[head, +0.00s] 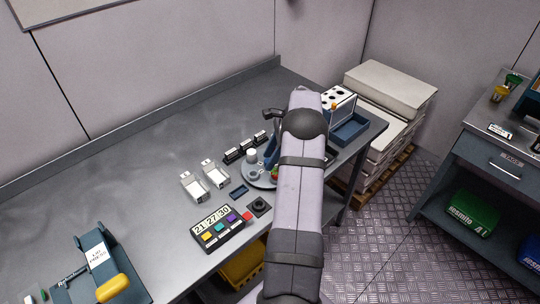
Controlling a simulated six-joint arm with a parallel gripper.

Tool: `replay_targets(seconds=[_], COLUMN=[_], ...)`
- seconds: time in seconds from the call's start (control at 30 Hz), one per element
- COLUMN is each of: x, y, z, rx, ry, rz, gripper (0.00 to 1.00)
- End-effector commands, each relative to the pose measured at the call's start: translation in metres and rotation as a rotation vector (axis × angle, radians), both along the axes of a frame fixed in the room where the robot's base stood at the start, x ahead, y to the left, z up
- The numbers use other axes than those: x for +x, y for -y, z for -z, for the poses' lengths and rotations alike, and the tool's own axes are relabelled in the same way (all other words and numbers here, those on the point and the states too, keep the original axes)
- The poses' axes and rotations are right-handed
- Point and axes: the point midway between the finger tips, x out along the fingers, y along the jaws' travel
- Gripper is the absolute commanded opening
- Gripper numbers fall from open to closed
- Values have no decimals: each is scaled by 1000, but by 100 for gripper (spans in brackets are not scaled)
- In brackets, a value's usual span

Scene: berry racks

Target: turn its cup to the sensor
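A round grey turntable (252,182) stands on the bench just left of my arm. A white cup (252,155) and other small pale rings or cups show on its left side. A small red and green item (274,172) shows at its right edge, beside my arm. The rest of the turntable is hidden behind my arm. A small black square device with a round top (259,206), possibly the sensor, sits in front of the turntable. My gripper is mostly hidden behind my forearm, over the turntable. I cannot see its fingertips, or whether it holds anything.
A panel with number displays and coloured buttons (218,229) lies at the front edge. Two white holders (204,180) and black racks (246,148) stand left of the turntable. A blue tray (349,129) is at the right end. The bench's left middle is clear.

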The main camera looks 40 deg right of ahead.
Motion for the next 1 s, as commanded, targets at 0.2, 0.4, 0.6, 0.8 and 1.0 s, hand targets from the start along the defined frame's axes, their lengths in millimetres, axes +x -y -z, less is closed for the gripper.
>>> replay_targets(seconds=[0.2,0.4,0.6,0.8,1.0], x=[1,1,1,0,0], y=[-1,-1,-1,-1,-2], z=[4,4,4,3,3], rx=[0,0,0,1,2], ry=[0,0,0,-1,-1], rz=[0,0,1,8,43], gripper=[39,23,0,0,0])
